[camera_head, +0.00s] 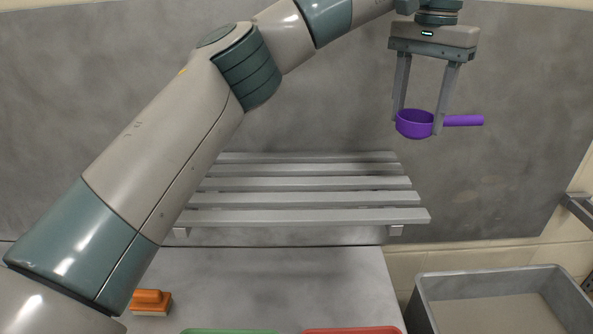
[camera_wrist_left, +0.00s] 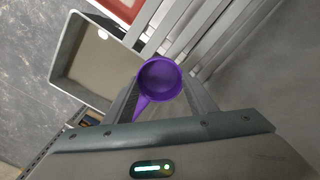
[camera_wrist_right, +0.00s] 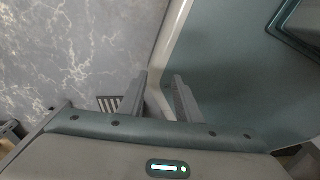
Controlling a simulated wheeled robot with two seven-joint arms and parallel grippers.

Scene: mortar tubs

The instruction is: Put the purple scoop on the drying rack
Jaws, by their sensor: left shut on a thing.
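The purple scoop (camera_head: 414,124) is held in the air by my left gripper (camera_head: 418,122), at the upper right of the head view. The gripper points down and is shut on the scoop's bowl, with the handle sticking out to the right. The scoop also shows between the fingers in the left wrist view (camera_wrist_left: 159,79). The drying rack (camera_head: 305,199) is a set of grey slats on the wall, lower and to the left of the scoop. My right gripper (camera_wrist_right: 160,80) shows only in its own wrist view, with its fingers apart and nothing between them.
A grey tub (camera_head: 500,279) stands at the lower right. A grey worktop (camera_head: 285,280) lies below the rack, with an orange brush (camera_head: 150,302) and the edges of a green tray (camera_head: 228,331) and a red tray (camera_head: 352,330). My left arm crosses in front of the rack's left end.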

